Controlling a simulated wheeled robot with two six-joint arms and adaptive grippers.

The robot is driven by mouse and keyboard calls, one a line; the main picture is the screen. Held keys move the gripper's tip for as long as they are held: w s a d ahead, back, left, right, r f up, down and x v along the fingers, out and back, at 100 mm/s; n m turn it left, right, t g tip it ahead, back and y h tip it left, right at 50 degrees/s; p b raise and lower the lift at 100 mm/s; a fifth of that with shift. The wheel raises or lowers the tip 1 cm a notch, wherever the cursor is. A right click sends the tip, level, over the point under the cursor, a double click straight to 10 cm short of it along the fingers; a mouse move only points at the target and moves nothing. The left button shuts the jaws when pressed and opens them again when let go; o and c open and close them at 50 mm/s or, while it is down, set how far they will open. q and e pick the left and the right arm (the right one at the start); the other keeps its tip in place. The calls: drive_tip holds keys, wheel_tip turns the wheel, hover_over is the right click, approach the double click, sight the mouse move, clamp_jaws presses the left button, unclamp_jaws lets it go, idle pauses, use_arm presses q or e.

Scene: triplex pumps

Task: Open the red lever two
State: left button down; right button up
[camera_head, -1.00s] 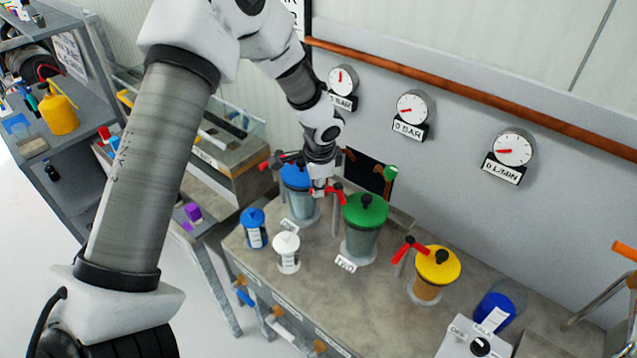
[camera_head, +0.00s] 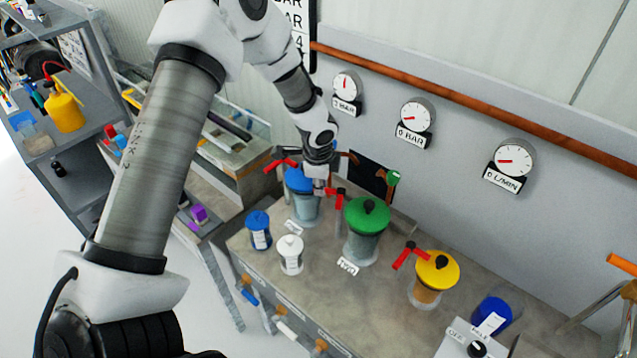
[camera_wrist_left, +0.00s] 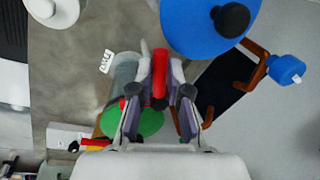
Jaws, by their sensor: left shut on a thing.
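A red lever (camera_head: 340,198) stands between the blue-lidded canister (camera_head: 304,208) and the green-lidded canister (camera_head: 364,247). A small "TWO" label (camera_head: 347,266) lies in front of the green one. My left gripper (camera_head: 320,188) reaches down from above beside the blue lid. In the wrist view, my left gripper (camera_wrist_left: 160,92) is shut on the red lever (camera_wrist_left: 159,72), which lies between its fingers. The blue lid (camera_wrist_left: 207,22) is above, and the green lid (camera_wrist_left: 135,120) is partly hidden behind the fingers. My right gripper is not in view.
Another red lever (camera_head: 281,166) is left of the blue lid, and a third (camera_head: 409,254) is beside the yellow-lidded canister (camera_head: 435,277). A blue bottle (camera_head: 258,230) and a white jar (camera_head: 290,254) stand in front. Gauges (camera_head: 416,117) hang on the wall.

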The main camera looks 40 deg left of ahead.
use_arm(q)
drive_tip(key=shift+s+d+f, duration=0.1)
drive_tip(key=shift+s+f, duration=0.15)
drive_tip(key=shift+f, duration=0.05)
drive_tip(key=c, duration=1.4)
unclamp_jaws()
drive_tip(key=shift+o, duration=1.3)
drive_tip(key=shift+w+d, duration=0.15)
drive_tip(key=shift+w, duration=0.05)
drive_tip(key=shift+w+d, duration=0.15)
drive_tip(key=shift+w, duration=0.15)
drive_tip(key=shift+s+r, duration=0.15)
drive_tip(key=shift+r, duration=0.25)
drive_tip(key=v, duration=1.1)
drive_tip(key=shift+d, duration=0.1)
